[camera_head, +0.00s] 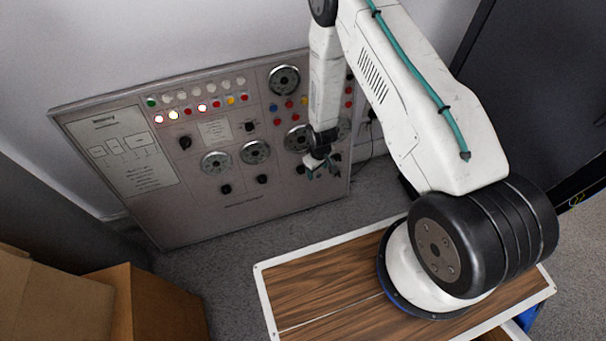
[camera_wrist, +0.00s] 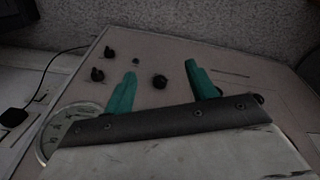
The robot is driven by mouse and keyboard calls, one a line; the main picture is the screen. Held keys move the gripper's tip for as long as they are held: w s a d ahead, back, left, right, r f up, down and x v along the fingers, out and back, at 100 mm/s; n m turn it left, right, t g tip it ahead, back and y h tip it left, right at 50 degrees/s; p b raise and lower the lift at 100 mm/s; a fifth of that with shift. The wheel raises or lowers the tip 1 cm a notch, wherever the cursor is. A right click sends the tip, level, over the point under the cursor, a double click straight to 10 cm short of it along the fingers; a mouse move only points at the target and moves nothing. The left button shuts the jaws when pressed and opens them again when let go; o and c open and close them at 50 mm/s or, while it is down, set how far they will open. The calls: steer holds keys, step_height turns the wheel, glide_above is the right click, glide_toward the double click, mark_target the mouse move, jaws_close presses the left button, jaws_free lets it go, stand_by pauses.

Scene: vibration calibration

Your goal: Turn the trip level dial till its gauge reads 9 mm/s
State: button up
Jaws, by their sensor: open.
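A grey control panel (camera_head: 240,212) leans at the wall with round gauges and small black dials. The labels are too small to read, so I cannot tell which dial is the trip level dial or read its gauge. My gripper (camera_head: 320,169) is at the panel's lower right. In the wrist view its teal fingers are apart, and a black dial (camera_wrist: 160,82) shows between them; I cannot tell whether they touch it. Two more black dials (camera_wrist: 97,75) (camera_wrist: 109,52) are left of the fingers. A pale gauge (camera_wrist: 62,132) is at lower left, partly hidden by the gripper body.
Coloured buttons and lamps (camera_head: 202,107) run along the panel's upper part. Two gauges (camera_head: 215,162) (camera_head: 255,152) sit left of my arm, with black dials (camera_head: 262,179) below. Cardboard boxes (camera_head: 150,305) stand at lower left. A dark cabinet (camera_head: 540,80) is at right.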

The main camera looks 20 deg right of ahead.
steer(key=s+f+n+t, duration=0.1)
steer(key=s+f+t, duration=0.1)
steer(key=f, duration=0.7)
steer(key=s+f+n+t, duration=0.1)
steer(key=s+f+t, duration=0.1)
steer(key=f, duration=0.8)
steer(key=n+t+y, duration=0.1)
steer(key=n+t, duration=0.4)
steer(key=t, duration=0.6)
glide_toward(302, 171)
steer(key=x, duration=0.8)
steer(key=shift+w, duration=0.1)
steer(key=c, duration=1)
